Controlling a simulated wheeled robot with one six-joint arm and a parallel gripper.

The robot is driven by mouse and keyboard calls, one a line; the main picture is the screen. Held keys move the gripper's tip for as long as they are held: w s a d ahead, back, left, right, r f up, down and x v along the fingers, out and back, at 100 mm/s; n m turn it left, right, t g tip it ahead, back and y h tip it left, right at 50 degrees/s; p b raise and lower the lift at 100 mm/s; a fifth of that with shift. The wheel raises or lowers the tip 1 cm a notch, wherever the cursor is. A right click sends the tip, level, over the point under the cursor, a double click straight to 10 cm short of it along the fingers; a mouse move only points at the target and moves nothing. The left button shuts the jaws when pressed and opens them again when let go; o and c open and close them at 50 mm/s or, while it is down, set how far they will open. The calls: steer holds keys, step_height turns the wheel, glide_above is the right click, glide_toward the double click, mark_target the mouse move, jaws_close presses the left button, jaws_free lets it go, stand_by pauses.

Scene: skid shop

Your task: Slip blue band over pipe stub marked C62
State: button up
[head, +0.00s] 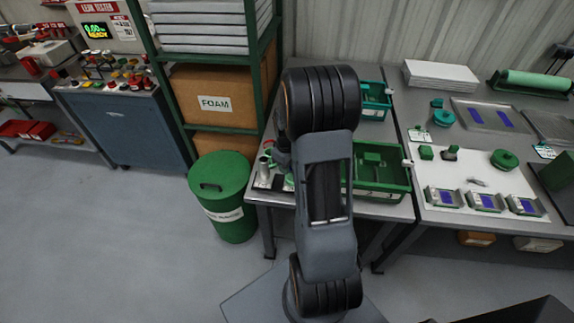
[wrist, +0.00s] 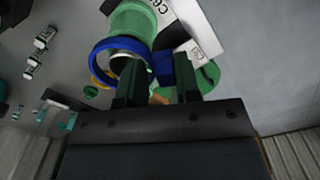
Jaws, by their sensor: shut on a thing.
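In the wrist view my gripper (wrist: 160,85) has its two dark fingers closed on a blue part between them, which appears to belong to the blue band (wrist: 97,50). The band's ring shows left of the fingers, beside the end of a green pipe stub (wrist: 130,20). I cannot tell whether the ring is around the stub or only in front of its end. A white label (wrist: 165,12) by this stub reads "C6", the rest cut off. In the head view my arm hides the gripper and band.
A second white label (wrist: 197,50) and a green part lie right of the fingers. A yellow ring shows behind the band. In the head view, green bins (head: 378,190) stand right of my arm, and a green drum (head: 222,225) stands left of the bench.

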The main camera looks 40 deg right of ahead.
steer(key=shift+r, duration=0.15)
stand_by(0.6)
steer(key=shift+r+p, duration=0.55)
steer(key=shift+f, duration=0.25)
stand_by(0.4)
steer(key=shift+f+b, duration=0.3)
steer(key=shift+b, duration=0.15)
steer(key=shift+f, duration=0.15)
steer(key=o, duration=0.9)
steer(key=shift+o, duration=0.3)
steer(key=shift+s, duration=0.1)
steer(key=shift+f, duration=0.1)
steer(key=o, duration=0.3)
steer(key=shift+s+a, duration=0.1)
